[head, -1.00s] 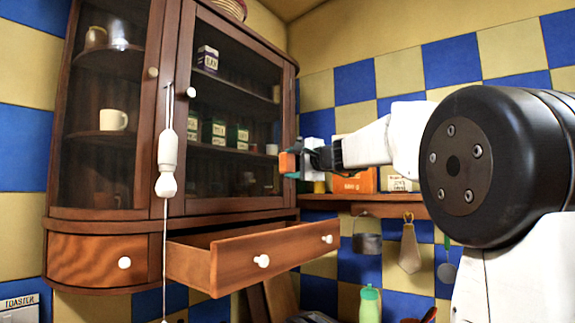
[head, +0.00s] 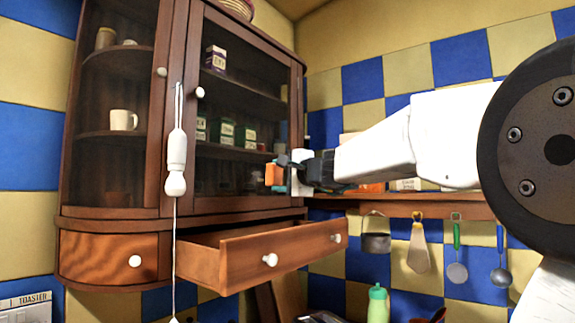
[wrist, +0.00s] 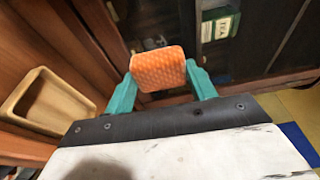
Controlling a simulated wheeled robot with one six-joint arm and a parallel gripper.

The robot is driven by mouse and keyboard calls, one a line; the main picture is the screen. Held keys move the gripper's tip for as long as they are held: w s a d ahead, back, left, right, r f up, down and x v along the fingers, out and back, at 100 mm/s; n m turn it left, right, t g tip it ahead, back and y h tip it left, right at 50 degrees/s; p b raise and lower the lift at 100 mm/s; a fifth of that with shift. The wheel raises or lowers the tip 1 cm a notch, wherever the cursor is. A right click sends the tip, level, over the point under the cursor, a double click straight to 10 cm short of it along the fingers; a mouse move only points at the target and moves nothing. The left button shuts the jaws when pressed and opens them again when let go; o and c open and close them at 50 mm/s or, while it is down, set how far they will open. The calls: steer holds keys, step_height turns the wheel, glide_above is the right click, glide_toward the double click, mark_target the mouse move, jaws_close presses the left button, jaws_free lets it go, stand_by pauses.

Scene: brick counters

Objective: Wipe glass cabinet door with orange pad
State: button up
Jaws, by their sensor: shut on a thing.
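The orange pad (wrist: 158,69) is held between the two teal fingers of my gripper (wrist: 160,88) in the wrist view. In the head view the orange pad (head: 270,174) shows small in front of the lower right part of the glass cabinet door (head: 235,100), with my gripper (head: 283,172) behind it. The door is dark glass in a brown wooden frame with a white knob (head: 200,92), and looks closed. Boxes and tins show through the glass. I cannot tell whether the pad touches the glass.
A drawer (head: 260,258) stands pulled out below the door. A white pull handle (head: 176,162) hangs on a cord in front of the cabinet. A wooden shelf (head: 440,205) with hanging utensils is at the right, and a green bottle (head: 377,303) stands below.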

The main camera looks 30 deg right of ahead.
mark_target(252, 178)
steer(key=shift+w+d+f, duration=0.2)
steer(key=shift+d+f, duration=0.05)
steer(key=shift+f, duration=0.1)
steer(key=shift+w+a+r, duration=0.1)
steer(key=shift+w+a, duration=0.25)
steer(key=shift+w, duration=0.55)
steer(key=shift+w+a+f, duration=0.1)
steer(key=shift+w+a, duration=0.3)
steer(key=shift+w, duration=0.45)
steer(key=shift+w+a+r, duration=0.1)
steer(key=shift+w+a, duration=0.25)
steer(key=shift+w, duration=0.55)
steer(key=shift+w+a, duration=0.35)
steer(key=shift+w, duration=0.55)
steer(key=shift+w+d, duration=0.35)
steer(key=shift+d, duration=0.55)
steer(key=shift+w+d, duration=0.3)
steer(key=shift+d, duration=0.6)
steer(key=shift+w, duration=0.15)
steer(key=shift+s+a, duration=0.2)
steer(key=shift+a, duration=0.45)
steer(key=shift+s+a, duration=0.25)
steer(key=shift+a, duration=0.4)
steer(key=shift+s+a, duration=0.2)
steer(key=shift+a, duration=0.45)
